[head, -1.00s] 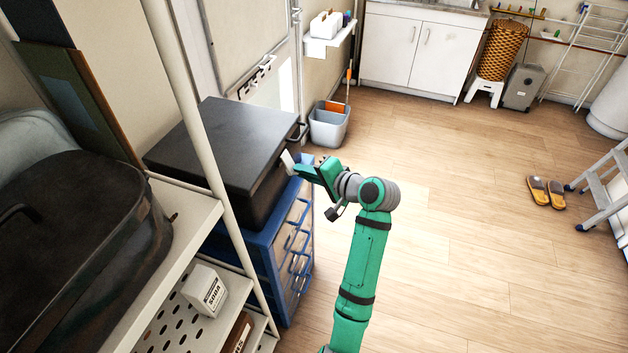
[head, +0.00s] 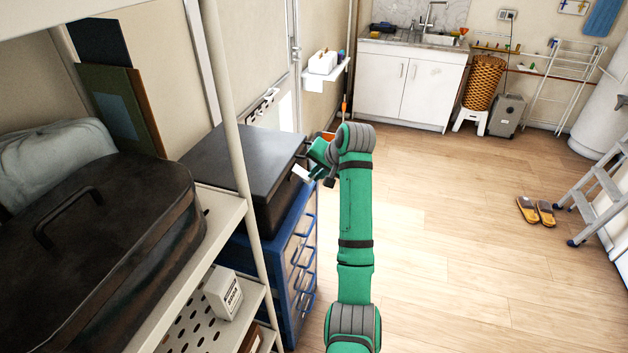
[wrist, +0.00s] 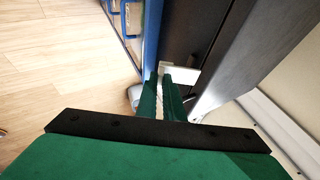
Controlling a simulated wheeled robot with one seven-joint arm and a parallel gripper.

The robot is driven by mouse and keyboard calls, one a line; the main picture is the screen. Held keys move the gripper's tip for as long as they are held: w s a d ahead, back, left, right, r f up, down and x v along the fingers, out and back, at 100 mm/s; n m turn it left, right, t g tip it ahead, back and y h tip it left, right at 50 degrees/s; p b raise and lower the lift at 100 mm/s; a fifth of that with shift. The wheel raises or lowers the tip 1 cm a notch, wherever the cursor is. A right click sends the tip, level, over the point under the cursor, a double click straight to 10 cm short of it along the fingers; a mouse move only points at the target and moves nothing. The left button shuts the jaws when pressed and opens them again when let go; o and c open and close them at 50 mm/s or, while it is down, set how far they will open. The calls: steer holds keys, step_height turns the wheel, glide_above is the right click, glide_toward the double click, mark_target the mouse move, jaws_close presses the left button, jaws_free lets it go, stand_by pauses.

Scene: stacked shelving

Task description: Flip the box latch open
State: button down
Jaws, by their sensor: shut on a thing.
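The dark grey box (head: 245,160) with a flat lid sits closed on a blue drawer unit at the left of the head view. Its dark side also shows in the wrist view (wrist: 205,35). The pale latch (head: 302,173) is on the box's right-hand side. In the wrist view the white latch (wrist: 185,71) stands out from the box's dark face at the fingertips. My gripper (head: 312,168) is at this side of the box. Its green fingers (wrist: 163,80) are shut on the latch's outer end, partly hiding it.
The blue drawer unit (head: 300,240) has protruding handles below the box. A shelf rack with a white upright (head: 232,120) and a large black roaster (head: 110,250) stands close at left. A stepladder (head: 605,180) and slippers (head: 535,211) are far right. The middle floor is clear.

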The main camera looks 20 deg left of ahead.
steer(key=shift+a+r, duration=0.1)
stand_by(0.4)
steer(key=c, duration=1.9)
jaws_free()
steer(key=shift+o, duration=0.2)
steer(key=shift+w, duration=0.1)
steer(key=v, duration=1.1)
steer(key=shift+a, duration=0.15)
